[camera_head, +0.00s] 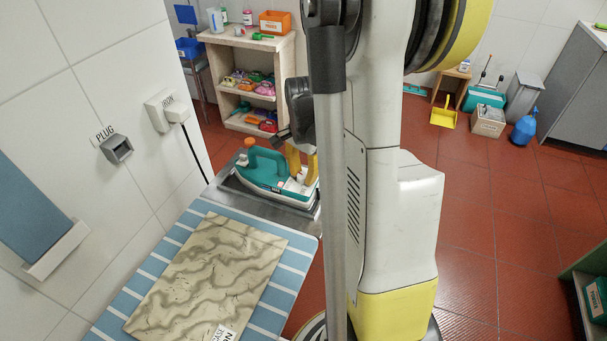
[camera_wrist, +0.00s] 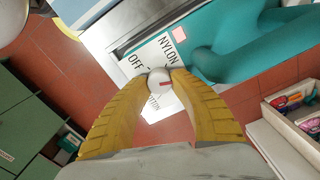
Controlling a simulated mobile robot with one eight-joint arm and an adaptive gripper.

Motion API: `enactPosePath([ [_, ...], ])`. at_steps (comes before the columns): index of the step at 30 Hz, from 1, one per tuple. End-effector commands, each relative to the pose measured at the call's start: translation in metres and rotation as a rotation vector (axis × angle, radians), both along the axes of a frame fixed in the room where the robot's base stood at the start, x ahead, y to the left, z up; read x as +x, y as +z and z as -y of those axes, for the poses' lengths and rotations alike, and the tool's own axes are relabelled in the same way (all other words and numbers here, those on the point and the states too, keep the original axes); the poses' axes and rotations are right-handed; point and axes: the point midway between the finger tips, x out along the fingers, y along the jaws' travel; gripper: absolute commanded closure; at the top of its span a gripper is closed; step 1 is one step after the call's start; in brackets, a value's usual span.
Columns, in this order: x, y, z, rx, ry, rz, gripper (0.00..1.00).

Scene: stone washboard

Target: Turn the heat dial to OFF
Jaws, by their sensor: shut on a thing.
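The teal iron (camera_head: 262,168) rests on a metal stand at the far end of the ironing board in the head view. Its teal body (camera_wrist: 262,50) also shows in the wrist view. The red mark points away from OFF. My gripper (camera_wrist: 160,83) has its two yellow fingers closed on the dial, one at each side. In the head view the dial cannot be made out.
A striped ironing board (camera_head: 296,262) bears a patterned stone-like slab (camera_head: 215,265). A wooden shelf (camera_head: 284,60) with bins stands behind the iron. A wall socket (camera_head: 160,110) and a box labelled PLUG (camera_head: 117,149) are on the left wall.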

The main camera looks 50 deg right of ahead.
Motion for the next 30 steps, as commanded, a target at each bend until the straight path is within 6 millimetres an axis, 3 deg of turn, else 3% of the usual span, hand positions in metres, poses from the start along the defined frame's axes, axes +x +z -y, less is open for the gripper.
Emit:
enactPosePath([
  [13, -0.0004, -0.0004, -0.0003, 0.001, 0.008, -0.001, 1.00],
  [14, -0.0004, -0.0004, -0.0003, 0.001, 0.008, -0.001, 0.64],
  [15, -0.0004, -0.0004, -0.0003, 0.001, 0.008, -0.001, 0.52],
  [16, -0.0004, -0.0004, -0.0003, 0.001, 0.008, -0.001, 0.50],
  [25, 0.0000, -0.0001, -0.0001, 0.000, 0.001, 0.000, 0.50],
  [30, -0.0003, -0.0001, -0.0001, 0.000, -0.102, 0.000, 0.50],
])
